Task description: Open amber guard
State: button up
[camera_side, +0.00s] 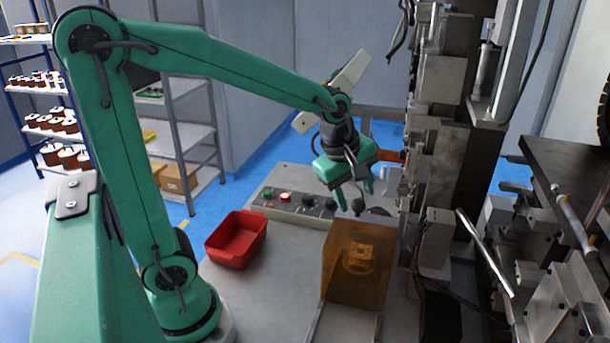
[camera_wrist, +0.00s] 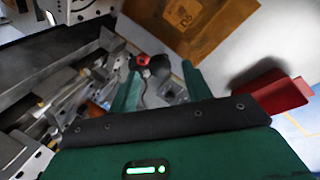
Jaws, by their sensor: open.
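The amber guard (camera_side: 340,285) is a see-through orange box-like cover standing on the grey bench, with a lighter block showing in its middle. In the wrist view the guard (camera_wrist: 150,12) is at the top edge and partly cut off. My gripper (camera_side: 356,196) is above and behind the guard in the side view, pointing down, with its fingers apart and nothing between them. In the wrist view my gripper (camera_wrist: 161,88) is also open and empty, apart from the guard.
A red bin (camera_side: 235,240) sits on the bench left of the guard. A control panel (camera_side: 295,204) with buttons lies behind it. The tall grey machine column (camera_side: 447,150) stands close to the right of my gripper. Bench between bin and guard is clear.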

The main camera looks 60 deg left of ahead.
aim_at(355, 242)
jog(key=shift+x, duration=1)
jog(key=shift+c, duration=0.4)
grip_shut()
jog(key=shift+h, duration=0.3)
jog(key=shift+s+d, duration=2.9)
jog(key=shift+d, duration=0.05)
jog(key=shift+o, duration=0.4)
grip_release()
jog(key=shift+r, duration=0.15)
